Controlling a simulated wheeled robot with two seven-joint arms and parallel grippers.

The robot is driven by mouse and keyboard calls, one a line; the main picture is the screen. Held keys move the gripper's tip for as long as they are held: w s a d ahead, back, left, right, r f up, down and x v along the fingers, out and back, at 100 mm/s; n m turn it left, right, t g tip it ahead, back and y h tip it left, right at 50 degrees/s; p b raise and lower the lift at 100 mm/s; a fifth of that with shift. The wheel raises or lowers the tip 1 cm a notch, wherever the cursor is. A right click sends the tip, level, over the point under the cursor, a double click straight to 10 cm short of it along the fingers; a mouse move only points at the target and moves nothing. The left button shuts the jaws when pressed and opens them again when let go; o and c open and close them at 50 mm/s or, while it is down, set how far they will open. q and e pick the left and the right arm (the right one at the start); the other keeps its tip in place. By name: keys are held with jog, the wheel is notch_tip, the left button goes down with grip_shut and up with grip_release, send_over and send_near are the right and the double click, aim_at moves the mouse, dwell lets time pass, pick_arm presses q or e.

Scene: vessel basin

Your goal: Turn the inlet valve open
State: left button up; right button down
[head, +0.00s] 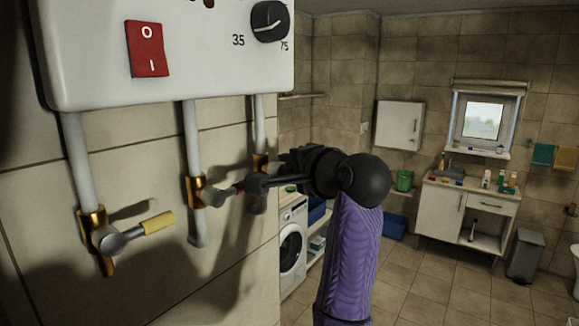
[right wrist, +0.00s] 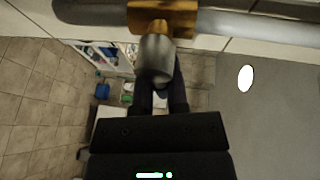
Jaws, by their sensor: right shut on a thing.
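Three pipes under a white heater each carry a brass valve. The left valve (head: 97,240) has a yellow lever handle (head: 158,222) that points right and slightly up. The middle valve (head: 194,190) has a grey knob and a red lever handle (head: 232,190) that points right. My right gripper (head: 250,184) is shut on the red handle, and its fingers hide most of it. In the right wrist view, the grey valve knob (right wrist: 156,60) and brass fitting (right wrist: 165,18) are just beyond the fingers. The right valve (head: 260,164) is partly behind my gripper. My left gripper is not in view.
The white heater (head: 90,60) with a red switch (head: 148,48) and a black dial (head: 270,20) hangs just above the valves. The tiled wall is close behind the pipes. A washing machine (head: 292,245) stands beyond my right arm. Open floor lies further right.

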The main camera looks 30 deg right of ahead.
jog(key=n+t+b, duration=0.1)
jog(key=n, duration=0.1)
jog(key=r+n+t+b, duration=0.1)
jog(key=n, duration=0.2)
jog(key=shift+s+a+r, duration=0.1)
jog(key=shift+a+r, duration=0.05)
jog(key=n, duration=0.1)
jog(key=n+t+b, duration=0.1)
jog(key=n+b, duration=0.1)
jog(key=shift+s+a+r+n+t, duration=0.15)
jog(key=shift+a+r+n+t, duration=0.15)
jog(key=shift+r+t, duration=0.1)
jog(key=n, duration=0.1)
jog(key=n+t+y+b, duration=0.1)
jog(key=n, duration=0.2)
jog(key=shift+s+a+r, duration=0.15)
jog(key=shift+a+r, duration=0.1)
jog(key=shift+a, duration=0.15)
jog(key=shift+s+a+r+n+t+y+b, duration=0.1)
jog(key=shift+a+n+t+y+b, duration=0.15)
jog(key=shift+n+y, duration=0.55)
jog(key=shift+s+a+r+n+t+y+b, duration=0.1)
jog(key=shift+n+y+b, duration=0.3)
jog(key=shift+n, duration=0.85)
jog(key=shift+a+n+t+y+b, duration=0.25)
jog(key=shift+n+y, duration=0.25)
jog(key=shift+n, duration=0.85)
